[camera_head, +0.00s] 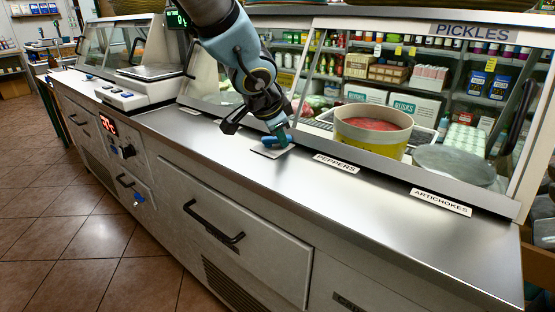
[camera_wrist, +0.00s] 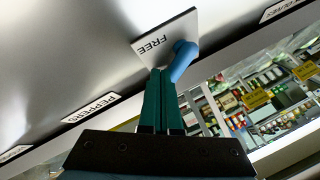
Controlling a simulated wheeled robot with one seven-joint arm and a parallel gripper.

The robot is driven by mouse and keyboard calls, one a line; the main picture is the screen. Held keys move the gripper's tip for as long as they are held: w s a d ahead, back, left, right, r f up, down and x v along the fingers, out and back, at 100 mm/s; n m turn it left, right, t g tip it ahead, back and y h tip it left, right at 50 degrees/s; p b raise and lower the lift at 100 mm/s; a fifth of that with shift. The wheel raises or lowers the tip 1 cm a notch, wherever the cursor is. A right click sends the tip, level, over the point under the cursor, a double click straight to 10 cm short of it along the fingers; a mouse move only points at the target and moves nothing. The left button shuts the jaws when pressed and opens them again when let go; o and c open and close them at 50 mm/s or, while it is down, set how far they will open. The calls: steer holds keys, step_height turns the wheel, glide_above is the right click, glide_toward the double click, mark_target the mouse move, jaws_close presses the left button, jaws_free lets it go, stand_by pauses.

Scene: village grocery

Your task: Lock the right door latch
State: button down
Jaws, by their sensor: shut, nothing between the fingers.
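A flat light plate marked FREE (camera_wrist: 150,44) lies on the steel counter; it also shows in the head view (camera_head: 263,152). A blue latch lever (camera_wrist: 182,61) stands at the plate's edge, beside the glass display front. My gripper (camera_wrist: 161,72) has its green fingers together and empty, with the tips close beside the lever, on its left in the wrist view. I cannot tell whether they touch it. In the head view my gripper (camera_head: 279,128) is low over the plate and partly hides the lever.
The sloped glass pickles case (camera_head: 440,100) runs behind the counter (camera_head: 360,205). A large tub (camera_head: 373,128) and a round grey lid (camera_head: 455,165) show behind the glass. Label strips for peppers (camera_head: 337,163) and artichokes (camera_head: 440,202) lie on the counter. A scale (camera_head: 150,85) stands at left.

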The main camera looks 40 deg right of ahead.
steer(key=d+f+n+t+b, duration=0.1)
steer(key=b, duration=0.2)
steer(key=shift+n+y+b, duration=0.3)
steer(key=shift+n+b, duration=0.05)
steer(key=shift+n, duration=0.05)
steer(key=n+b, duration=0.1)
steer(key=b, duration=0.1)
steer(key=n+t+y+b, duration=0.1)
steer(key=b, duration=0.1)
steer(key=shift+w+d+r, duration=0.1)
steer(key=shift+w+d, duration=0.15)
steer(key=shift+d, duration=0.1)
steer(key=shift+a+r+n+p, duration=0.1)
steer(key=shift+r+n+p, duration=0.2)
steer(key=shift+r, duration=0.15)
steer(key=shift+w, duration=0.1)
steer(key=shift+w+a, duration=0.55)
steer(key=shift+w, duration=0.05)
steer(key=shift+f, duration=0.1)
